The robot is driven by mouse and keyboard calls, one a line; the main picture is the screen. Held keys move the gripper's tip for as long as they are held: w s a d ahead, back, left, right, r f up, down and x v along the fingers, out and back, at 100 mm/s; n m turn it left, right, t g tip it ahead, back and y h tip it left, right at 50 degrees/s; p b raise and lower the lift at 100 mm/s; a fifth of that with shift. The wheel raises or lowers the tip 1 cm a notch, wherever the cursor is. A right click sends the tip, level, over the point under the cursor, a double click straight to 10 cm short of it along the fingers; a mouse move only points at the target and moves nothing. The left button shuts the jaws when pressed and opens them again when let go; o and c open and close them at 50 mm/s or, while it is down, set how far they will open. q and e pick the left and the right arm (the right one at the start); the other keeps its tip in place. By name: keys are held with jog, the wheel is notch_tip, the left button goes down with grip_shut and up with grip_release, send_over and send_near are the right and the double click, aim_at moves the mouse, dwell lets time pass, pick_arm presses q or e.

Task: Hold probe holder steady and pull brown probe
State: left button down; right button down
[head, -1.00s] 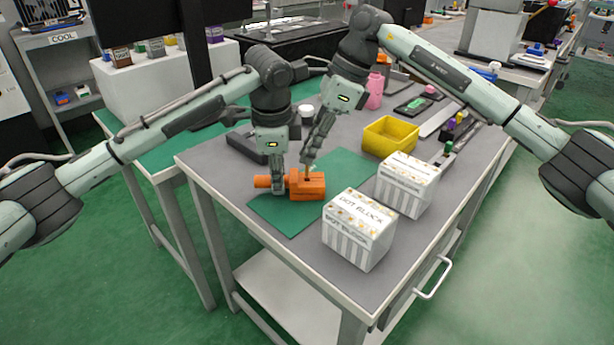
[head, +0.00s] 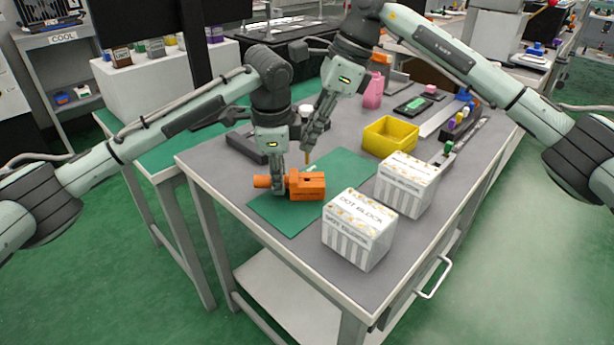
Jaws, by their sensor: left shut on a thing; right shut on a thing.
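The orange probe holder (head: 308,186) lies on a green mat (head: 271,212) on the grey table. My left gripper (head: 279,190) is shut on the holder's narrower left part, between its round end and its block. A dark hole shows in the top of the block. My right gripper (head: 309,148) is above and behind the holder and is shut on the brown probe (head: 309,157). The probe hangs roughly upright, its lower part showing below the fingers. Its tip appears clear of the hole. The fingers hide its upper part.
Two white dot block boxes (head: 358,232) (head: 406,186) stand to the right of the mat. A yellow bin (head: 390,136) is behind them. A pink bottle (head: 373,91) stands farther back. A dark tray lies behind my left gripper. The mat's front part is clear.

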jog(key=shift+r, duration=0.4)
pick_arm(q)
jog(key=c, duration=1.2)
grip_release()
